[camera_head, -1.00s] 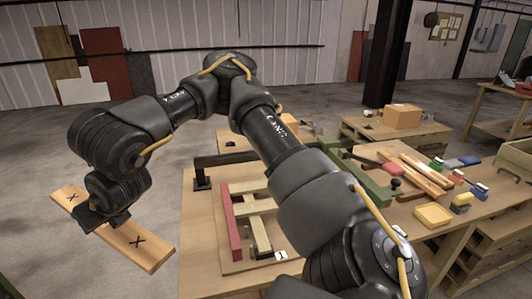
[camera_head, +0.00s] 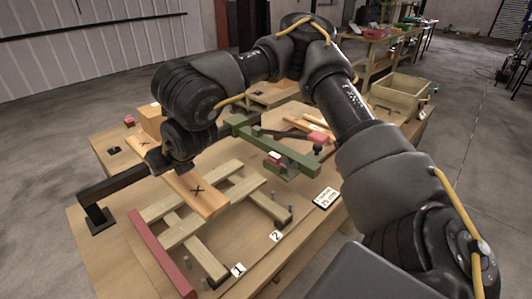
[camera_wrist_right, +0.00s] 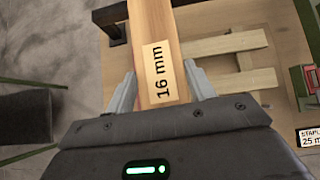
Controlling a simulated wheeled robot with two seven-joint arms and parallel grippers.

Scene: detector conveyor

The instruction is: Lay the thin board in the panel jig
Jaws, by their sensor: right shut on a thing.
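My right gripper (camera_head: 178,165) is shut on a thin wooden board (camera_head: 204,196), around its middle. Black X marks show on the board's face. The panel jig shows below and beyond the board, with a red bar (camera_head: 160,252), pale wooden bars (camera_head: 203,250) and small upright pegs on a wooden base. The board appears above the jig's back part; the gap cannot be judged. My left gripper is not in view.
A green clamp-like frame (camera_head: 270,148) stands behind the jig, with a dark bar (camera_head: 130,183) on a post at left. Number cards 1 (camera_head: 238,270) and 2 (camera_head: 276,236) and a label card (camera_head: 326,197) lie along the front right.

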